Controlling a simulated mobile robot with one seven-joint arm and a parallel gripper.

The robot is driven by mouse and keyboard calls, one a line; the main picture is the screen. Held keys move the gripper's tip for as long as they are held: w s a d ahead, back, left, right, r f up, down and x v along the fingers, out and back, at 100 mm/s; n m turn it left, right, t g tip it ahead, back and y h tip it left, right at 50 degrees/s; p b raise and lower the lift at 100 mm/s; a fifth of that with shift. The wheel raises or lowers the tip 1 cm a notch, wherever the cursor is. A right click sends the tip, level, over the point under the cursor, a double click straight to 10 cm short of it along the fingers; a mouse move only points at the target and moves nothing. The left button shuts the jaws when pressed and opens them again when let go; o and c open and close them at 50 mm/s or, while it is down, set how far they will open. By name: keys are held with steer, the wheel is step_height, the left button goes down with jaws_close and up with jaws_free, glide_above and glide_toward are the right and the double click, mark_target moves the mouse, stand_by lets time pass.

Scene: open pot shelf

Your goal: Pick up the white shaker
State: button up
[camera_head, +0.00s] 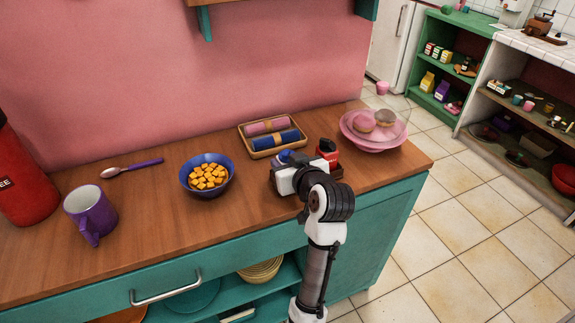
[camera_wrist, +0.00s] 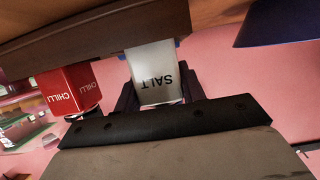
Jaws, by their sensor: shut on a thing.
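The white shaker (camera_wrist: 152,72), marked SALT, appears upside down in the wrist view, between the two dark fingers of my gripper (camera_wrist: 160,97). The fingers are closed on its sides. Its lower end meets the edge of a brown wooden rack (camera_wrist: 95,35); I cannot tell whether it is clear of the rack. In the head view my gripper (camera_head: 292,176) is over the counter and hides the white shaker. A red shaker (camera_wrist: 70,90), marked CHILLI, stands beside the white one, apart from the fingers; it also shows in the head view (camera_head: 327,150).
On the wooden counter (camera_head: 140,215), a blue bowl of orange cubes (camera_head: 208,176) stands left of my gripper. A tray with rolled cloths (camera_head: 273,137) lies behind, and pink plates (camera_head: 372,132) stand to the right. A purple mug (camera_head: 90,213) is far left.

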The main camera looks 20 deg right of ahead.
step_height(320, 180, up, 20)
steer(key=shift+f, duration=0.2)
